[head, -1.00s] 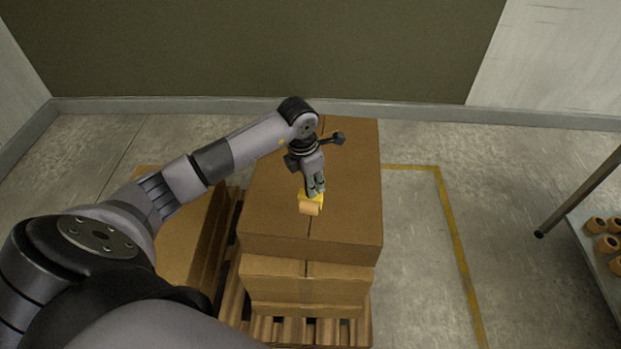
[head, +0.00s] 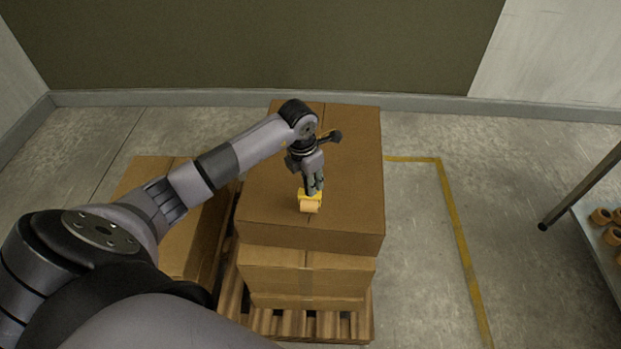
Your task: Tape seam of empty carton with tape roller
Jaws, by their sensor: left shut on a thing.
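The carton (head: 352,186) is a closed brown box on top of a stack, with a dark seam line running front to back along the middle of its top. My left gripper (head: 312,189) is shut on the tape roller (head: 309,201), a yellow tool with a tan roll. The roller is over the seam near the front part of the top; I cannot tell whether it touches the cardboard. My arm hides part of the seam behind it. My right gripper is not in view.
Another carton (head: 305,276) lies below on a wooden pallet (head: 335,325). More cardboard (head: 150,180) stands to the left. A yellow floor line (head: 458,235) marks the right side. A shelf with tape rolls (head: 602,216) stands at the far right. Floor between is clear.

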